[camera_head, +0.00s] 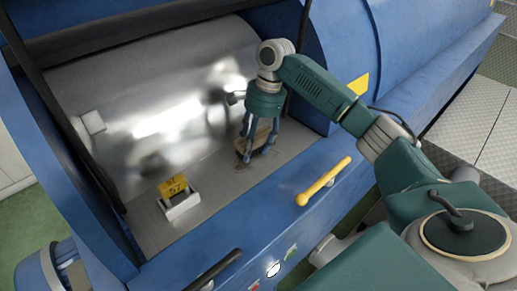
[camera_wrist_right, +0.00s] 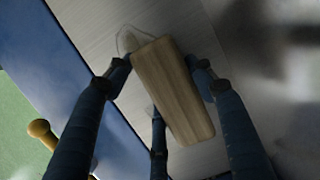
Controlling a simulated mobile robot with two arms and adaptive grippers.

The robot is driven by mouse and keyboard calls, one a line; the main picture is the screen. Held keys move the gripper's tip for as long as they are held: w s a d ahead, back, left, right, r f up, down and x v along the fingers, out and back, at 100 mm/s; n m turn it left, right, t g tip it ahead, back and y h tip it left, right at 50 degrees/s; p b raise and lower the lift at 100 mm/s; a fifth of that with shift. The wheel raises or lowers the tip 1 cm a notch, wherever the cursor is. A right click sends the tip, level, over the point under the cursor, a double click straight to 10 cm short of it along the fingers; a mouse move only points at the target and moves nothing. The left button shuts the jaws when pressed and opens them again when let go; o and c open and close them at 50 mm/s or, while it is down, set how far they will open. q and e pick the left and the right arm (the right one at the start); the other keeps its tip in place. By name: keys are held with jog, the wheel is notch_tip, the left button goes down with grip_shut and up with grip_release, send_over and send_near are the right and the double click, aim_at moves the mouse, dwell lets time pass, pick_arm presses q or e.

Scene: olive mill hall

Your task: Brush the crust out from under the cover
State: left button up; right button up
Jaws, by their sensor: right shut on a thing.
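My right gripper (camera_head: 258,145) reaches down into the open blue machine, near the front right of its metal floor. Its fingers are shut on a wooden brush (camera_head: 264,132). In the right wrist view the right gripper (camera_wrist_right: 162,74) has its fingers around the brush's wooden block (camera_wrist_right: 173,92). A pale loop-like shape shows at the block's far end. A brownish patch, perhaps the crust (camera_head: 240,147), lies on the floor by the fingers, partly hidden by them. I cannot tell which part is the cover. My left gripper is not in view.
A shiny steel drum (camera_head: 150,95) fills the back of the opening. A yellow numbered block (camera_head: 173,186) sits in a small pale holder (camera_head: 182,206) at the front left. A yellow handle (camera_head: 323,182) and a black handle (camera_head: 213,270) stick out along the front edge.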

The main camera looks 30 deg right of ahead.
aim_at(271, 165)
jog(key=shift+w+a, duration=0.25)
jog(key=shift+w, duration=0.6)
jog(key=shift+w+d+f, duration=0.1)
jog(key=shift+d, duration=1)
jog(key=shift+s+d+f, duration=0.1)
jog(key=shift+s, duration=0.5)
jog(key=shift+s+d+f, duration=0.1)
jog(key=shift+s, duration=0.45)
jog(key=shift+s+d+r, duration=0.1)
jog(key=shift+s+d, duration=0.1)
jog(key=shift+s, duration=1.3)
jog(key=shift+s+d+r, duration=0.1)
jog(key=shift+s+d, duration=0.1)
jog(key=shift+s, duration=1.25)
jog(key=shift+w, duration=0.1)
jog(key=shift+r, duration=0.1)
